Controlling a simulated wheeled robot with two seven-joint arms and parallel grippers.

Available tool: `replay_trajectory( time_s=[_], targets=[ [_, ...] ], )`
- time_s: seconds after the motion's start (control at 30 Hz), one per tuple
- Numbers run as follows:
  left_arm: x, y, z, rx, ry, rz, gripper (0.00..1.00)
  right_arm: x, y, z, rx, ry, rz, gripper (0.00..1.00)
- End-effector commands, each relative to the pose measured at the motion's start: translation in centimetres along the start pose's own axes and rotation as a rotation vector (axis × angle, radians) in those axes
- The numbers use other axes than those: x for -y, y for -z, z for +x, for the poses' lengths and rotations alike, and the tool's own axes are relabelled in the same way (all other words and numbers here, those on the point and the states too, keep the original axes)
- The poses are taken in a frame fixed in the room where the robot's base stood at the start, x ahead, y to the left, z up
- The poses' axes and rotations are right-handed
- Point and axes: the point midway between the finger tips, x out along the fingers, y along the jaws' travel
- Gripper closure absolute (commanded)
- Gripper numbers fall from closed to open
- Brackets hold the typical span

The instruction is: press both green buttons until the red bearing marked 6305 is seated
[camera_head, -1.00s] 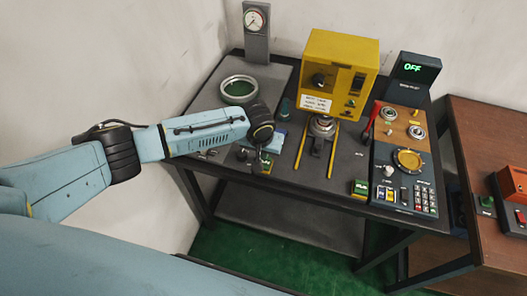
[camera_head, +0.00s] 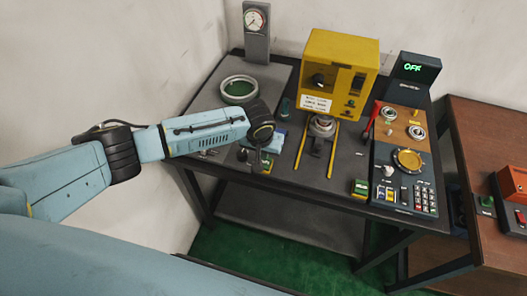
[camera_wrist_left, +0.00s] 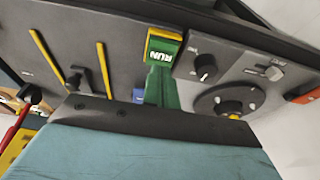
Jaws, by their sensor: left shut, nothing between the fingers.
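A green button marked RUN (camera_wrist_left: 163,48), on a yellow-edged box, shows upside down in the left wrist view. It is the left one; in the head view my gripper largely hides it. The second green button (camera_head: 361,186) stands right of the yellow rails, with no gripper near it. My left gripper (camera_head: 257,160) is shut and empty, low over the left button; contact cannot be told. The yellow press (camera_head: 341,70) has a silvery round part (camera_head: 321,126) under it. No red bearing marked 6305 can be made out. My right gripper is out of view.
Two yellow rails (camera_head: 333,152) run forward from the press. A control panel (camera_head: 404,160) with a red lever and a display (camera_head: 414,70) reading OFF stands right. A pale ring-shaped dish (camera_head: 238,90) and a gauge (camera_head: 255,22) stand behind my left arm.

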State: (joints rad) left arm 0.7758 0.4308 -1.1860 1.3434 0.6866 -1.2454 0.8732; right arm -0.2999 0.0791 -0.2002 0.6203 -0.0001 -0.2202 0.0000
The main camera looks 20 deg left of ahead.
Motion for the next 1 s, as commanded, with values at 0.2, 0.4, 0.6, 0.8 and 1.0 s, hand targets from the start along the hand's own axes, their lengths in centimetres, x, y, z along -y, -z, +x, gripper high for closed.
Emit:
replay_trajectory(
  time_s=[0.2,0.4,0.6,0.8,1.0],
  targets=[
    [0.0,0.0,0.0,0.0,0.0,0.0,1.0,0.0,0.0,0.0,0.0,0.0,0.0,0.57],
    [0.0,-0.1,0.4,0.0,0.0,0.0,1.0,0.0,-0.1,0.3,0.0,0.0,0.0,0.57],
    [0.0,-0.2,1.0,0.0,0.0,-0.001,1.0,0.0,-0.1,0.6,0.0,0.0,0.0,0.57],
    [0.0,-0.4,1.6,0.0,0.0,-0.001,1.0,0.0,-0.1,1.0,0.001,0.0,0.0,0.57],
    [0.0,-0.6,2.2,0.0,0.0,-0.001,1.0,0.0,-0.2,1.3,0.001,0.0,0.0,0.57]
  ],
)
